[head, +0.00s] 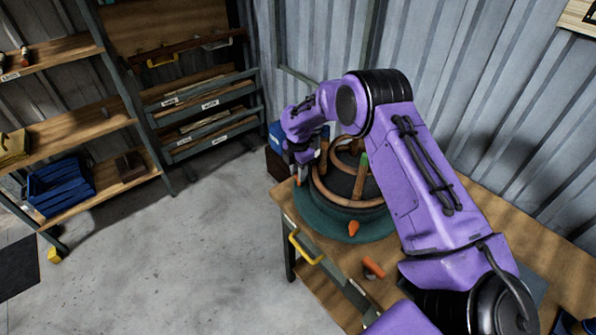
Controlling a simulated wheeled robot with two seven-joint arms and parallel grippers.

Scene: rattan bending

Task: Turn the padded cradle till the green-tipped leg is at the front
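The padded cradle (331,221) is a round teal base on the wooden bench, with a dark drum and a rattan frame (330,196) of rings and legs on it. The green-tipped leg (362,170) stands upright on the right side of the frame, close to my purple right arm. An orange pointed marker (353,229) sits at the cradle's front edge. My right gripper (302,174) is at the cradle's left side, beside a light brown upright piece. Its fingers are small and dark, so I cannot tell whether they hold it. My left gripper is not in view.
The bench (319,277) has a yellow drawer handle (304,248) in front. An orange-handled item (373,267) lies on its top. Shelves with a blue crate (60,186) stand at left, and a corrugated wall is behind. The concrete floor at left is mostly clear.

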